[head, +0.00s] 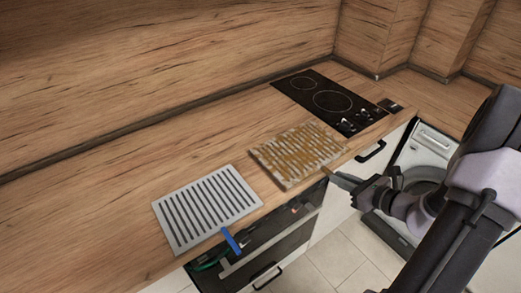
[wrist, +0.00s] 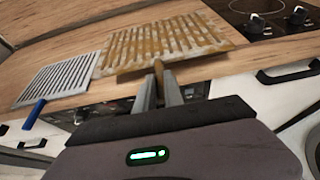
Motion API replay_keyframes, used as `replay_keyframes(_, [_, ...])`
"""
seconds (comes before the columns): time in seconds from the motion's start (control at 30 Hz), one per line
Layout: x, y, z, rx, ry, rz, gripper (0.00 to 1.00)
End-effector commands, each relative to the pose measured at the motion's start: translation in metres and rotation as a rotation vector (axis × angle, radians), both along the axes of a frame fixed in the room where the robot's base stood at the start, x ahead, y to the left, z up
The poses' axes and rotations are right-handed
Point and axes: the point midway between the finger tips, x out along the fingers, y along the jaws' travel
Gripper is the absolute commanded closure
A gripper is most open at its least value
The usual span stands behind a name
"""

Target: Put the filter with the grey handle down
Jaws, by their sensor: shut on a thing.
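A greasy, brown-stained slatted filter (head: 297,155) is over the wooden worktop, between the hob and a clean filter. It also shows in the wrist view (wrist: 165,42). My gripper (head: 329,175) is shut on its short handle at the worktop's front edge; the fingers show in the wrist view (wrist: 159,80). The bit of handle that shows looks brownish, and the rest is hidden between the fingers. The filter looks roughly level. I cannot tell whether it touches the worktop. The clean grey filter (head: 208,207) with a blue handle (head: 230,240) lies to the left.
A black hob (head: 330,102) with knobs is behind and to the right. The worktop (head: 110,205) is clear at the left and along the back. An oven (head: 275,235) and a cupboard door with a black handle are below the front edge. A washing machine (head: 425,150) stands right.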

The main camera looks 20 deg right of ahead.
Motion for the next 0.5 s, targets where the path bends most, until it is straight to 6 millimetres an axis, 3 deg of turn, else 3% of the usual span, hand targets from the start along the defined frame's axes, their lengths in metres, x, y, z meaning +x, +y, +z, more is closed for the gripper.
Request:
replay_keyframes(0.3, [0.094, 0.041, -0.013, -0.002, -0.004, 0.009, 1.0])
replay_keyframes(0.5, [0.13, 0.054, -0.014, 0.0, -0.002, 0.004, 1.0])
